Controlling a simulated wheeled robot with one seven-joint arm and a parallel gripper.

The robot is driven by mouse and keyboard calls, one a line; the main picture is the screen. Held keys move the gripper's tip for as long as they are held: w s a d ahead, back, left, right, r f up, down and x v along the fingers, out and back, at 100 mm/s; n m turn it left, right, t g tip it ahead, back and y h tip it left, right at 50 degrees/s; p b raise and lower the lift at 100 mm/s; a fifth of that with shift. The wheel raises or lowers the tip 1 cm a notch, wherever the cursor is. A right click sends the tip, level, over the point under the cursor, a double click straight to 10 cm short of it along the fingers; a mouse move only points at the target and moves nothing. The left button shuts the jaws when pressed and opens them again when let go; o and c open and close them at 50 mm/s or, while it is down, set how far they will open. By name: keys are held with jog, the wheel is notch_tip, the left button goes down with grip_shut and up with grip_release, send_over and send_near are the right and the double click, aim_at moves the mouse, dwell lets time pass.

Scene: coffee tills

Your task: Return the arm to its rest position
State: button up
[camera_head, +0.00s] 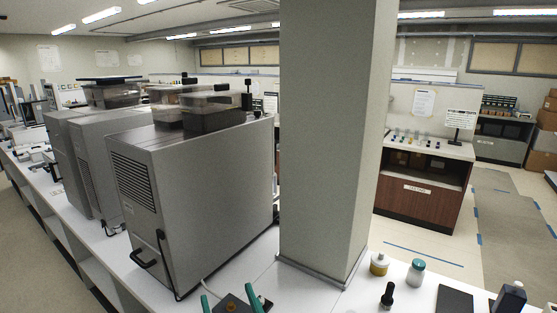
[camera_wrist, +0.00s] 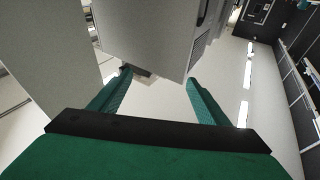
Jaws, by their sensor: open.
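My gripper (camera_head: 228,296) shows at the bottom edge of the head view as two green fingertips, spread apart. In the wrist view my gripper (camera_wrist: 158,78) has its two green fingers wide apart, with nothing held between them. The fingertips are above the white counter (camera_head: 300,292), in front of the nearest grey machine (camera_head: 190,190). A small dark object (camera_head: 232,306) shows between and below the fingertips in the head view. The rest of my arm is out of the head view.
A thick grey pillar (camera_head: 335,130) stands on the counter right of the machine. To its right are a yellow-lidded jar (camera_head: 379,264), a teal-capped jar (camera_head: 415,272), a black bottle (camera_head: 388,295) and a dark flat pad (camera_head: 454,300). A wooden-fronted till counter (camera_head: 420,205) stands beyond.

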jog(key=s+d+f+m+g+h, duration=0.15)
jog(key=s+f+m+h, duration=0.25)
jog(key=s+f, duration=0.4)
jog(key=s+d+f+m+t+h, duration=0.1)
jog(key=s+d+f+m+h, duration=0.3)
jog(key=f, duration=0.6)
jog(key=s+d+f+n+g, duration=0.1)
jog(key=s+d+f+n, duration=0.1)
jog(key=s, duration=0.9)
jog(key=s+d+f+n+g, duration=0.2)
jog(key=s+d+f, duration=0.1)
jog(key=s, duration=0.9)
jog(key=shift+s+f+h, duration=0.25)
jog(key=shift+f+h, duration=0.15)
jog(key=shift+f, duration=0.45)
